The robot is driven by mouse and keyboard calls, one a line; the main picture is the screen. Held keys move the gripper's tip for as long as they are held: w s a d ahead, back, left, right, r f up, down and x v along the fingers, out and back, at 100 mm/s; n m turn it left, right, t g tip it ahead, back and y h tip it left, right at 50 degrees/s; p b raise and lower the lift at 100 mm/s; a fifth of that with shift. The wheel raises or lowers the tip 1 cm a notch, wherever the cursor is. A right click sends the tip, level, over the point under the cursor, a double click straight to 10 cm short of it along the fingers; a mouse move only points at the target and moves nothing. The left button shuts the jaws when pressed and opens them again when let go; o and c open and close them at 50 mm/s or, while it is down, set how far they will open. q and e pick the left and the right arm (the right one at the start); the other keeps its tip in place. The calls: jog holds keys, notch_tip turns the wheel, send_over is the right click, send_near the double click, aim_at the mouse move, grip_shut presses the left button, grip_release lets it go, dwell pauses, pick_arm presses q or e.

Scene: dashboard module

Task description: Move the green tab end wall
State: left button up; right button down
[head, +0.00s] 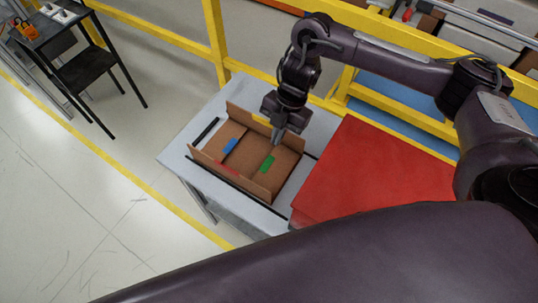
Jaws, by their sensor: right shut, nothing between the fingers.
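An open cardboard box (262,190) sits on a grey table. A green tab (267,164) shows on a brown panel in its right half. I cannot tell whether this panel is the end wall folded flat or the box floor. A blue tab (230,146) shows in the left half, a red tab (228,170) along the near side and a yellow tab (262,120) at the far side. My right gripper (277,141) is shut and empty, pointing down over the box's far right part, above and beyond the green tab. My left gripper is out of view.
A red surface (358,178) stands right of the box, under my right arm. Yellow railings (215,40) run behind the grey table (178,157). A black-and-white strip (206,132) lies left of the box.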

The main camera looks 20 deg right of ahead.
send_near(266, 164)
jog(key=x, duration=0.5)
jog(key=shift+s+a, duration=0.1)
jog(key=shift+s, duration=0.1)
jog(key=shift+w+f, duration=0.1)
jog(key=shift+f, duration=0.5)
